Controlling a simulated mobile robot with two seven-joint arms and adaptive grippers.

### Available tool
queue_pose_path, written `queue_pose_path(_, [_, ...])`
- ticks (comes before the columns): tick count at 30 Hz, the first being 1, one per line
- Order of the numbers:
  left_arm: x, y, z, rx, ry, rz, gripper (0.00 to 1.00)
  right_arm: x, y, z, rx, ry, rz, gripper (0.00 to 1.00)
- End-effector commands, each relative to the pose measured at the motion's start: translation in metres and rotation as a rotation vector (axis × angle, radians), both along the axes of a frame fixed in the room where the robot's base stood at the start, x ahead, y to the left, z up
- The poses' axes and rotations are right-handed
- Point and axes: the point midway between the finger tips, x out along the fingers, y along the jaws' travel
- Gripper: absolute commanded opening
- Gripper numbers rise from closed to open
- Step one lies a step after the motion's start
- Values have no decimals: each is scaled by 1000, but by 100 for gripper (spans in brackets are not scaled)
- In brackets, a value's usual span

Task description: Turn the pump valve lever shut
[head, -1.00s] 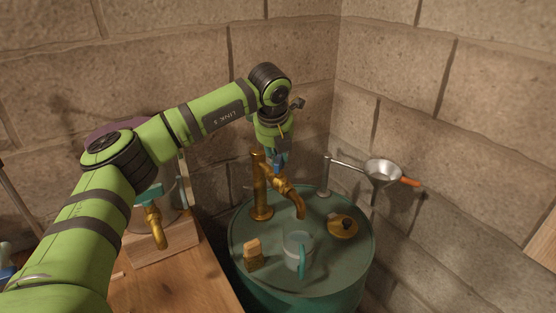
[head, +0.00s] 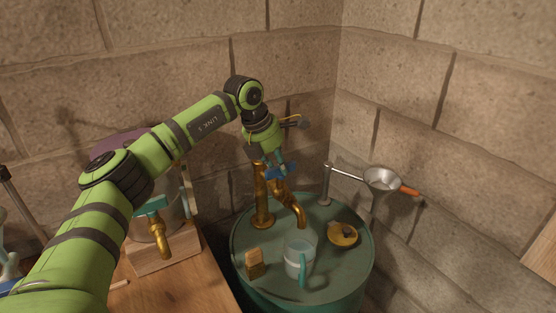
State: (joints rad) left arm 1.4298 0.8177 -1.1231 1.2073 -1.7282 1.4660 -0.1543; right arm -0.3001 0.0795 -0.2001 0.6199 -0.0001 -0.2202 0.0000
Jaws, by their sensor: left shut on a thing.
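The brass pump (head: 262,205) stands on the green drum, its curved spout (head: 301,215) pointing down above a clear jug with a teal handle (head: 303,270). The blue valve lever (head: 281,173) is at the top of the spout pipe and now lies roughly crosswise to it. My left gripper (head: 275,163) comes down from above and is shut on the lever, its fingers partly covering it. The valve body under the fingers is mostly hidden. My right gripper is not in view.
The drum top (head: 270,283) also holds a sponge-like block (head: 254,263) and a yellow-brown round lidded thing (head: 342,235). A metal funnel with an orange-tipped handle (head: 381,178) sits on an arm at the right. A brass tap (head: 161,237) is at left. Stone walls close the corner behind.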

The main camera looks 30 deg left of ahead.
Motion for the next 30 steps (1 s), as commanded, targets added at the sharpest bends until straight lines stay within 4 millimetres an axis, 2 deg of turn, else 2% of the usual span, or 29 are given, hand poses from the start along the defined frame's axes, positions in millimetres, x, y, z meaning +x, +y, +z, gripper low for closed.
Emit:
queue_pose_path(9, [0, 0, 0, 2, 1, -76, 0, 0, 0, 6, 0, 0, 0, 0])
queue_pose_path(21, [0, -1, -1, 3, 0, -84, 0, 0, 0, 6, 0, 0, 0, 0])
queue_pose_path(22, [0, -1, -1, 2, 1, -85, 26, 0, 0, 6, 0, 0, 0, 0])
queue_pose_path(23, [0, -1, -1, 2, 1, -85, 38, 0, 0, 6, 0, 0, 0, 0])
queue_pose_path(24, [0, -1, -1, 2, 1, -84, 46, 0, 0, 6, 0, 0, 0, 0])
queue_pose_path(30, [0, 0, 0, 2, 0, -82, 46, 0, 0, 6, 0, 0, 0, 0])
